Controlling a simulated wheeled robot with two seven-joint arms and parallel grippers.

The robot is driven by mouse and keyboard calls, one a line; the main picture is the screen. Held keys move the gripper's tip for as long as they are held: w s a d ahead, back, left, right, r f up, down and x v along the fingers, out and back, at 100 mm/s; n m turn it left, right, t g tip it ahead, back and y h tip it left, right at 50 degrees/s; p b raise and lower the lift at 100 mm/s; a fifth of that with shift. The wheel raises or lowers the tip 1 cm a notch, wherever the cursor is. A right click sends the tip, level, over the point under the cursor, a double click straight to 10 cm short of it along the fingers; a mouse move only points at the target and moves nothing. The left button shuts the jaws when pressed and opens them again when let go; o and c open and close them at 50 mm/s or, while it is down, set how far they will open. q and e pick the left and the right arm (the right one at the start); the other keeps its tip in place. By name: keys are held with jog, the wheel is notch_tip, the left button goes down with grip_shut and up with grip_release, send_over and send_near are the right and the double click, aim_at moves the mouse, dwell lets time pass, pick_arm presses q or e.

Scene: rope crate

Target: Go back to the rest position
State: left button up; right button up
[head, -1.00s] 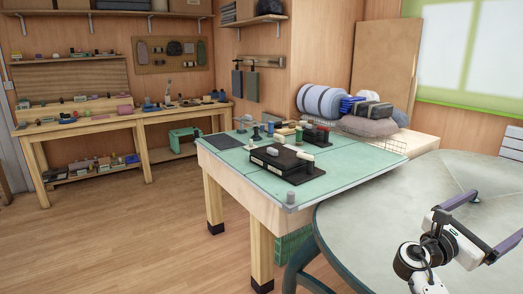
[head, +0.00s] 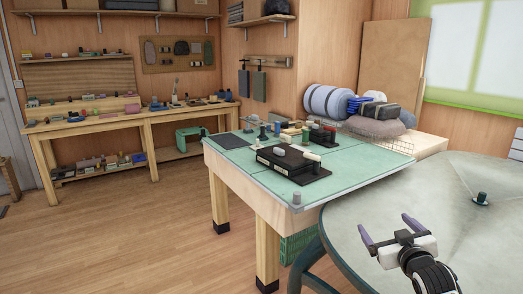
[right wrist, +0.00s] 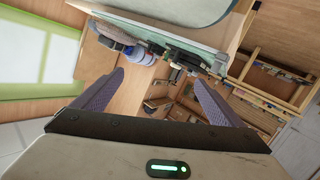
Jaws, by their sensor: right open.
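My right gripper (head: 388,227) is open, with two purple fingers spread apart and nothing between them. It is in front of and above the grey round table (head: 350,225), low at the right of the head view. In the right wrist view its open fingers (right wrist: 158,78) frame a tilted view of the room, with the gap empty. My left gripper is not in view.
A green-topped workbench (head: 235,165) with a black case (head: 295,165) stands left of the round table. A rolled blue-grey bundle (head: 328,101) and a wire basket (head: 375,133) are at its back. A small dark knob (head: 481,198) is on the round table. Open floor lies left.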

jog(key=s+a+f+g+y, duration=0.1)
jog(key=s+a+f, duration=0.2)
jog(key=s+f, duration=0.25)
jog(key=s+a+f+g+y, duration=0.1)
jog(key=s+a+f, duration=0.25)
jog(key=f, duration=0.35)
jog(key=s+a+f+g, duration=0.1)
jog(key=s+a+f, duration=0.3)
jog(key=s, duration=0.7)
jog(key=s+a+f+g+y, duration=0.1)
jog(key=s+a+f+g, duration=0.1)
jog(key=s+a+f, duration=0.2)
jog(key=s+a+f+g, duration=0.2)
jog(key=s+f, duration=0.6)
jog(key=s, duration=1)
jog(key=shift+s+a+f+y, duration=0.15)
jog(key=shift+a+f+y, duration=0.2)
jog(key=shift+a, duration=0.6)
jog(key=shift+r, duration=0.1)
